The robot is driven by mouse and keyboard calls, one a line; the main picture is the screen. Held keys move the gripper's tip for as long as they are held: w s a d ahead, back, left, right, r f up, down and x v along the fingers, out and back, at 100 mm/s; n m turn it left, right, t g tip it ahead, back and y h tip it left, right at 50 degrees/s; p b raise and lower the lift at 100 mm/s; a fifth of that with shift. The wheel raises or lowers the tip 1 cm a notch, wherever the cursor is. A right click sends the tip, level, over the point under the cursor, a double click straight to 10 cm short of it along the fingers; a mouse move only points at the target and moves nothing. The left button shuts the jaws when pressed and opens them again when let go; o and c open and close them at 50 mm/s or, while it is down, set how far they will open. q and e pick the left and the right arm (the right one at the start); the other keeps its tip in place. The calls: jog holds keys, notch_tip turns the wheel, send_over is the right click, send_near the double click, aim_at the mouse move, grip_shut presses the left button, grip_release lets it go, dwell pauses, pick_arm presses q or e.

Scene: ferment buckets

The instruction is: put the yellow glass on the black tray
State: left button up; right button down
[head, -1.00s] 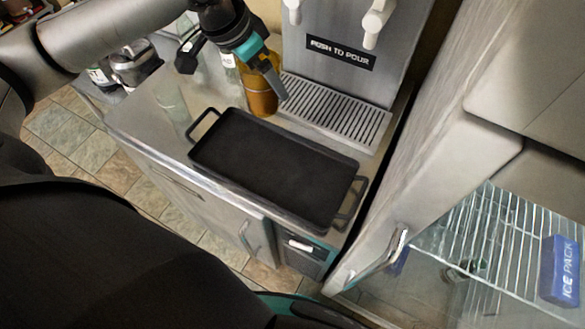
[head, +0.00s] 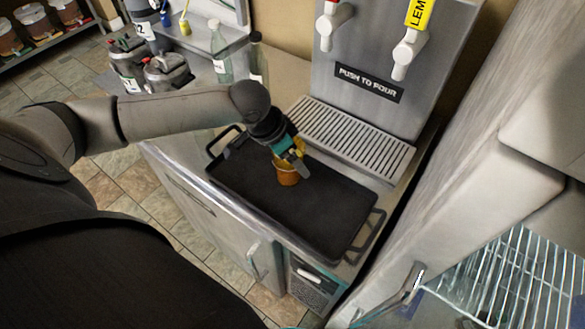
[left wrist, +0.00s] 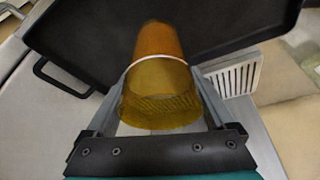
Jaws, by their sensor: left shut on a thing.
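The yellow glass (head: 288,175) is amber and held between the fingers of my left gripper (head: 294,161), over the left half of the black tray. In the left wrist view the glass (left wrist: 158,85) sits between both fingers of the gripper (left wrist: 160,90), with the tray behind it. I cannot tell whether its base touches the tray. The black tray (head: 330,215) lies on the steel counter with a handle at each end, and it also shows in the left wrist view (left wrist: 95,35). My right gripper is not in view.
The drink dispenser (head: 370,60) with a slatted drip grate (head: 350,135) stands behind the tray. Bottles (head: 220,55) stand at the back left of the counter. An open fridge with wire shelves (head: 500,290) is at the right. The tray's right half is clear.

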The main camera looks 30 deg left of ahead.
aim_at(273, 155)
pick_arm(q)
jog(key=shift+f+b, duration=0.3)
jog(key=shift+f, duration=1.8)
jog(key=o, duration=1.6)
jog(key=shift+f, duration=0.2)
jog(key=p+v, duration=0.2)
jog(key=v, duration=1)
jog(key=shift+r, duration=0.2)
